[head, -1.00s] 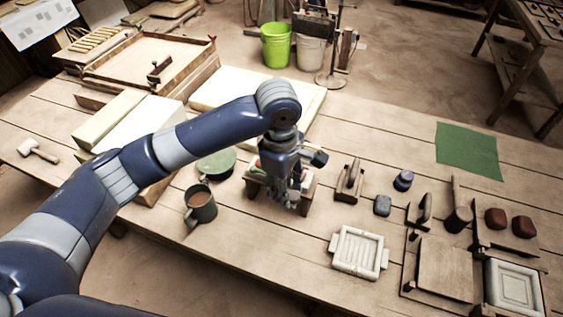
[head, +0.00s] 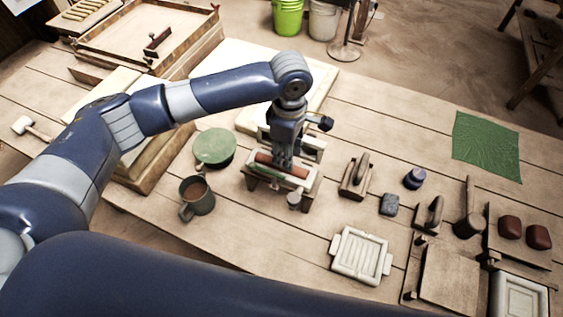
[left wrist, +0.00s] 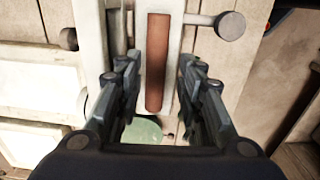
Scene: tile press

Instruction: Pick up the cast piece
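A reddish-brown bar, which looks like the cast piece (left wrist: 158,60), lies in a long pale mould (left wrist: 177,50) on a small wooden stand (head: 254,182). In the head view the bar (head: 297,170) shows partly behind my gripper. My left gripper (left wrist: 157,100) is open above the stand, pointing down. Its fingers are on either side of the bar in the left wrist view, with gaps showing between fingers and bar. In the head view its fingertips (head: 283,163) are largely hidden around the mould. My right gripper is out of view.
A mug (head: 199,198) and a green round-topped item (head: 214,147) stand left of the stand. A wooden-handled tool (head: 356,178), a grey block (head: 389,204) and a pale ribbed tray (head: 361,255) are to its right. The table in front of the stand is clear.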

